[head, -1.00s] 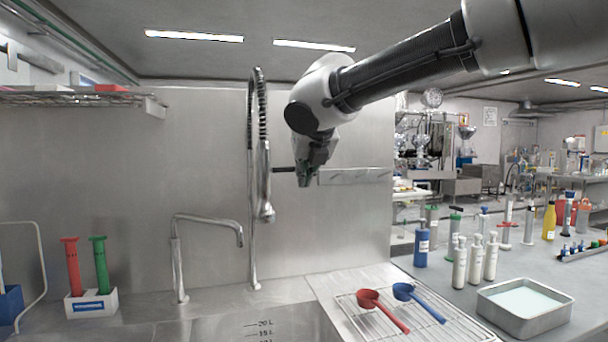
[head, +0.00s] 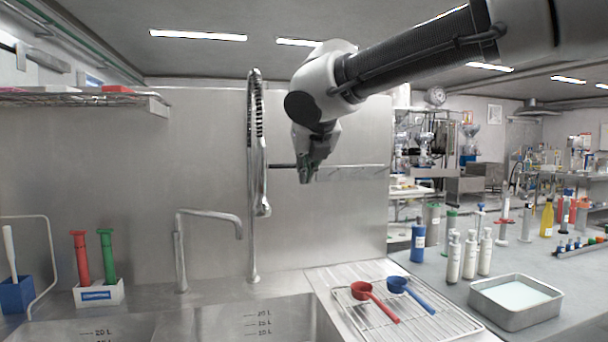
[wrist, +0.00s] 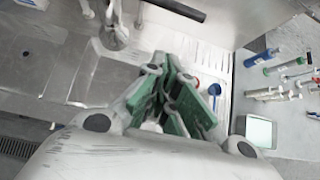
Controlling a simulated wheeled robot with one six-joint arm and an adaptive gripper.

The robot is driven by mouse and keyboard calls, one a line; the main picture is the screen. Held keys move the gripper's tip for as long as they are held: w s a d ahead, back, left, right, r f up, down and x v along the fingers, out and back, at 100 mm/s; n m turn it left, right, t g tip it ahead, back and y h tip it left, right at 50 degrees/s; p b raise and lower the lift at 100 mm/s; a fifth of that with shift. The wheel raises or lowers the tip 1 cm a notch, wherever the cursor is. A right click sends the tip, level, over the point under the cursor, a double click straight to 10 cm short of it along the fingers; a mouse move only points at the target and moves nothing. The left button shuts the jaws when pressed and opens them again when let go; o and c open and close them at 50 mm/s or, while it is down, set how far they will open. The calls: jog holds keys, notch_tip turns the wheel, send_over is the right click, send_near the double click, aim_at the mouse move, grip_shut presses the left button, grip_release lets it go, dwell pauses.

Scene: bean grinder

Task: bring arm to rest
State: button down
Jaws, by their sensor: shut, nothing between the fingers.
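My gripper (head: 307,174) hangs from my raised arm in front of the steel back wall, pointing down, well above the sink counter. In the wrist view my gripper (wrist: 178,100) shows its green-padded fingers close together, with nothing held. It touches nothing that I can see. The red scoop (head: 375,301) and the blue scoop (head: 410,294) lie on the wire drying rack (head: 452,319), below and to the right of my gripper. The blue scoop also shows in the wrist view (wrist: 214,90).
A tall coiled faucet (head: 256,180) stands just left of my gripper, with a lower bent faucet (head: 180,250) further left. Several bottles and a metal tray (head: 515,310) stand on the right counter. A wire shelf (head: 90,99) is at upper left. The air around my gripper is free.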

jog(key=v, duration=0.6)
jog(key=s+d+f+m+g+h, duration=0.15)
jog(key=s+d+f+m, duration=0.25)
jog(key=d+f+m, duration=0.5)
jog(key=s+d+f+m+g, duration=0.35)
jog(key=f+m, duration=0.25)
jog(key=m, duration=0.8)
jog(key=s+d+f+m, duration=0.4)
jog(key=s+d+m, duration=0.2)
jog(key=d, duration=0.5)
jog(key=s+d+f+m, duration=0.4)
jog(key=s+d+m, duration=0.3)
jog(key=d+m, duration=0.3)
jog(key=shift+s+d+f+h, duration=0.25)
jog(key=shift+d+h, duration=0.1)
jog(key=shift+d, duration=0.6)
